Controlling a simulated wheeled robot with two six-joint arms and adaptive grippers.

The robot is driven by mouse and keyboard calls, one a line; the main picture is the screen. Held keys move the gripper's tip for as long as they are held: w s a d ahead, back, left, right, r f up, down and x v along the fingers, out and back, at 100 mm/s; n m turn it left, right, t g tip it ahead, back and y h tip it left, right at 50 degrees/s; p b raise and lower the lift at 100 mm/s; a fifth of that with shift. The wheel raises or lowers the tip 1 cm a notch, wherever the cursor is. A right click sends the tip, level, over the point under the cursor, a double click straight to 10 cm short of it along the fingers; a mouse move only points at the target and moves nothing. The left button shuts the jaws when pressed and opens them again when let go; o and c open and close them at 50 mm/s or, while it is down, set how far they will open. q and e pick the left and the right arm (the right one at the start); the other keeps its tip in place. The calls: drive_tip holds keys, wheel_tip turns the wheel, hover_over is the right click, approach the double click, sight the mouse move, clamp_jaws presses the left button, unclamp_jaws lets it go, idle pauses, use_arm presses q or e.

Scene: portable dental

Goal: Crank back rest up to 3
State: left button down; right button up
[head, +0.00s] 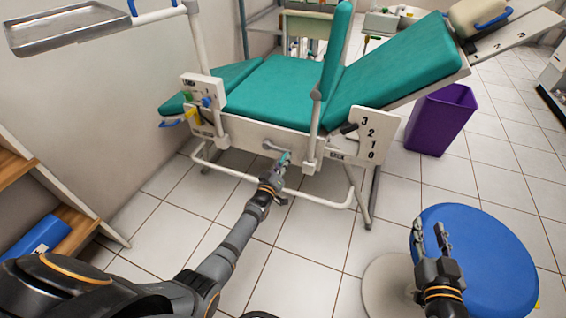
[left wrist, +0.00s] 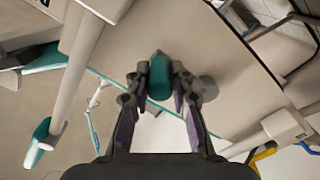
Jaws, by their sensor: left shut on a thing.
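The dental chair's green back rest (head: 400,75) slopes up to the right. Below it, a white scale plate (head: 378,124) carries the marks 3, 2, 1 and 0. A dark pointer (head: 348,128) lies at its left edge, near the height of 2 to 3; I cannot tell the exact mark. The crank (head: 270,146) sticks out of the chair's white side frame. My left gripper (head: 283,164) is shut on its green handle, which shows between the fingers in the left wrist view (left wrist: 160,75). My right gripper (head: 431,228) is open and empty, above the blue stool.
The blue stool (head: 490,250) stands at the lower right. A purple bin (head: 440,120) stands right of the chair. A metal tray (head: 65,28) hangs at the upper left. A wooden shelf (head: 15,170) is at the left edge. Tiled floor is free before the chair.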

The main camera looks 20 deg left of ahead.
use_arm(q)
drive_tip(key=shift+r, duration=0.2)
drive_tip(key=c, duration=1.2)
unclamp_jaws()
drive_tip(key=shift+o, duration=0.2)
drive_tip(key=shift+f, duration=0.1)
drive_tip(key=shift+s, duration=0.3)
drive_tip(key=s, duration=1.1)
drive_tip(key=shift+s+a, duration=0.2)
